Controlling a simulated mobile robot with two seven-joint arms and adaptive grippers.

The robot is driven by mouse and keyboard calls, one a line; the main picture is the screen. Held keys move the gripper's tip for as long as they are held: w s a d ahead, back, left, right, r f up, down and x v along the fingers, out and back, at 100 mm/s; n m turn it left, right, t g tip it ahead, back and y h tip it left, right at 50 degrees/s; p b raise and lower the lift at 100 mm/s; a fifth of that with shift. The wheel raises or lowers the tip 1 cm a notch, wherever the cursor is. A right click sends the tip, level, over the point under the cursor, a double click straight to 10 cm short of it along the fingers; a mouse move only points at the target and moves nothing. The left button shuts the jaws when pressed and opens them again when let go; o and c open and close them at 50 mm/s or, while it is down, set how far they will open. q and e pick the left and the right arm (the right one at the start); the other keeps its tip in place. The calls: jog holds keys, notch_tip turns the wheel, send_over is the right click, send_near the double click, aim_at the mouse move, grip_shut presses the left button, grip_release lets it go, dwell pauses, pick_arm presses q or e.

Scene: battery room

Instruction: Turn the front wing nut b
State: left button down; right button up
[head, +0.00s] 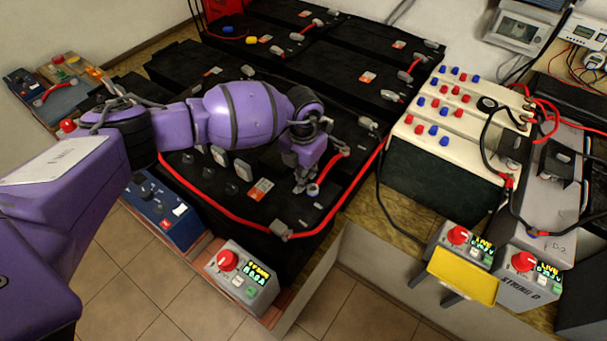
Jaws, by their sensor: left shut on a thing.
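My left gripper (302,178) reaches down onto the near right part of the front black battery (215,190). Its fingers are shut on a small part at a terminal there, which I take to be the front wing nut b. The fingers hide most of it, so its angle cannot be told. My right gripper is not in view.
A red cable (225,212) lies along the front battery's near edge. A grey control box (242,277) with a red knob and a blue box (165,212) stand in front. A cream-topped battery (455,150) with red and blue caps is to the right. Tiled floor shows below.

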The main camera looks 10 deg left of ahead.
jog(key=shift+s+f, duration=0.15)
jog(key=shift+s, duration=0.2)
pick_arm(q)
jog(key=c, duration=1.8)
grip_release()
jog(key=shift+c, duration=0.2)
jog(key=shift+r, duration=0.1)
notch_tip(320, 180, up, 12)
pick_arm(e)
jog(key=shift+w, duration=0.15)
